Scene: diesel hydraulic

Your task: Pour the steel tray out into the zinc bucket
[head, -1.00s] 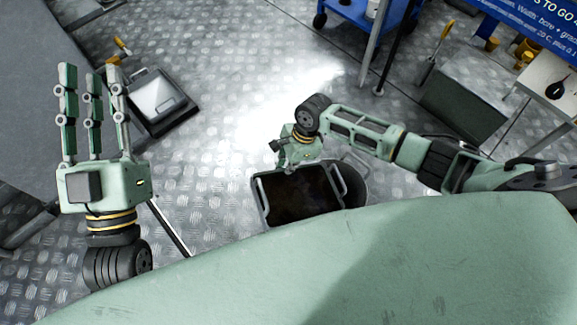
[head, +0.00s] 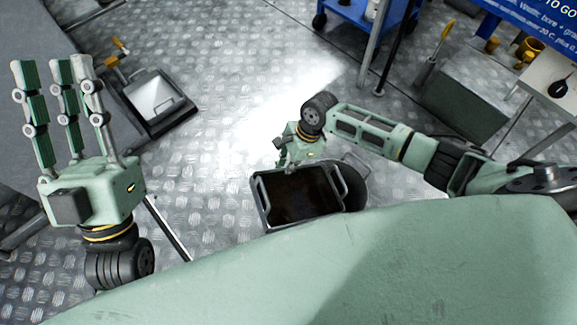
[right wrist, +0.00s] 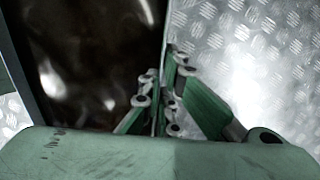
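The steel tray (head: 261,204), a dark rectangular pan with pale rim and end handles, is in the middle of the head view. It holds something dark and shiny, clearest in the right wrist view. My right gripper (head: 289,164) is at its far side, with fingers (right wrist: 165,112) closed around the tray's edge. The tray looks roughly level. The zinc bucket (head: 356,188) shows as a dark round opening with a handle, right of the tray and partly hidden by it. My left gripper (head: 57,90) is raised at the left, fingers spread, open and empty.
A dark box with a pale panel (head: 155,98) stands on the tread-plate floor at upper left. A blue cart (head: 350,12) is at the top. A dark green block (head: 465,105) and table are at right. Floor between is clear.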

